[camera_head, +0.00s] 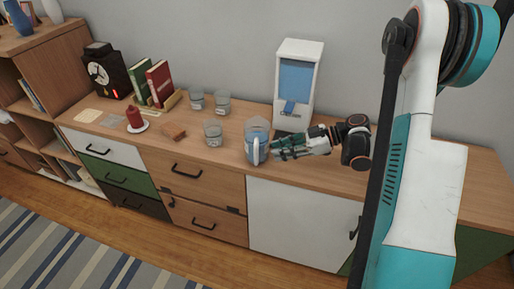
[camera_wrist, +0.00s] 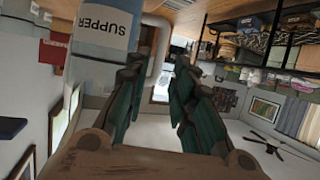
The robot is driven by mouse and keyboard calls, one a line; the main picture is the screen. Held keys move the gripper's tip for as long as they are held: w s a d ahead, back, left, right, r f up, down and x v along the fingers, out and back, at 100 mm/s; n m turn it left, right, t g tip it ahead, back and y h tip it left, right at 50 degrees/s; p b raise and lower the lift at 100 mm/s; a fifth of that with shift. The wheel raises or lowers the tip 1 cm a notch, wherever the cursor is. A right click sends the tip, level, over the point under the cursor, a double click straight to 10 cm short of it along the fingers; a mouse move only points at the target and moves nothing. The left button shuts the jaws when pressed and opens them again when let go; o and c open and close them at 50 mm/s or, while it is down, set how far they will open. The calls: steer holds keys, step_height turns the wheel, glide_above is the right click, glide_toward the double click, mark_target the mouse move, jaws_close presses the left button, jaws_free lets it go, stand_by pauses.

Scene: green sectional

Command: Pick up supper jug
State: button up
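The supper jug (camera_head: 252,141) stands upright on the wooden cabinet top, left of my gripper (camera_head: 274,148). It is clear with a blue band and a pale handle (camera_head: 256,150) facing the front. In the wrist view the jug (camera_wrist: 105,22) shows at the upper left, with "SUPPER" on its label. Its handle (camera_wrist: 157,35) appears in line with the gap between the fingertips of my gripper (camera_wrist: 158,66). The fingers are apart, with visible space between them. I cannot tell whether a finger touches the jug.
A white dispenser (camera_head: 299,84) stands behind my gripper. Several glasses (camera_head: 213,133) stand left of the jug. The cabinet's front edge is close to the jug.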

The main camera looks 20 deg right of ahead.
mark_target(256, 165)
steer(key=b+x, duration=0.3)
steer(key=x, duration=0.6)
steer(key=shift+r, duration=0.1)
jaws_close()
